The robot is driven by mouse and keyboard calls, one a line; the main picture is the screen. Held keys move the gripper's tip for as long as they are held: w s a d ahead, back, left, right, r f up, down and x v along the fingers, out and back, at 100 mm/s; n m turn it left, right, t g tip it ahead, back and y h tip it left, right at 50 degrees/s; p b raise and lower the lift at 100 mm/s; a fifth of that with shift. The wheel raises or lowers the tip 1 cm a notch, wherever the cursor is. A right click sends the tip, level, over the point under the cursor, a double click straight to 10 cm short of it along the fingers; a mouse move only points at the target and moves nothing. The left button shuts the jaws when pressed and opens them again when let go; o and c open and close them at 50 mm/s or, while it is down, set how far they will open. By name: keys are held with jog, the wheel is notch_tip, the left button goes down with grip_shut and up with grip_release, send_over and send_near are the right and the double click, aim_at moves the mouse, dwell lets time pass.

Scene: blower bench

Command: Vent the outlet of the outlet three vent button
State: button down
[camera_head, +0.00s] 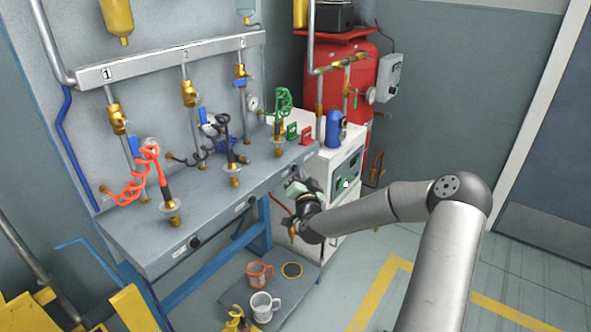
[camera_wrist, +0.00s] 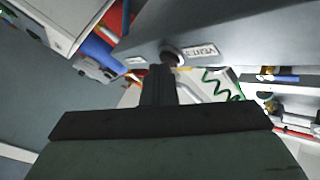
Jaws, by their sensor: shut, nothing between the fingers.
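The bench's front edge (camera_head: 225,215) carries black vent buttons with white labels. The outlet one button (camera_head: 194,242) and outlet two button (camera_head: 251,201) show in the head view. The third is hidden behind or beside my gripper (camera_head: 292,187), which is at the right end of the front edge. In the wrist view, a dark round button (camera_wrist: 172,57) sits beside a white label (camera_wrist: 203,50) reading "VENT" upside down; its number is hard to read. My gripper (camera_wrist: 158,70) is shut and empty, its fingertips close to the button. I cannot tell whether they touch it.
Outlet hoses in red (camera_head: 150,152), black (camera_head: 224,121) and green (camera_head: 283,101) are on the bench top. A white cabinet (camera_head: 330,210) stands at the bench's right end, near my gripper. Mugs (camera_head: 262,307) stand on a low platform below. Floor to the right is clear.

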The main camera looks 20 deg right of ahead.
jog(key=shift+s+d, duration=0.4)
jog(key=shift+s, duration=0.25)
jog(key=shift+s, duration=0.1)
jog(key=s+d, duration=0.1)
jog(key=s, duration=0.1)
jog(key=s+d, duration=0.1)
jog(key=s, duration=0.1)
jog(key=shift+d, duration=0.35)
dwell(0.4)
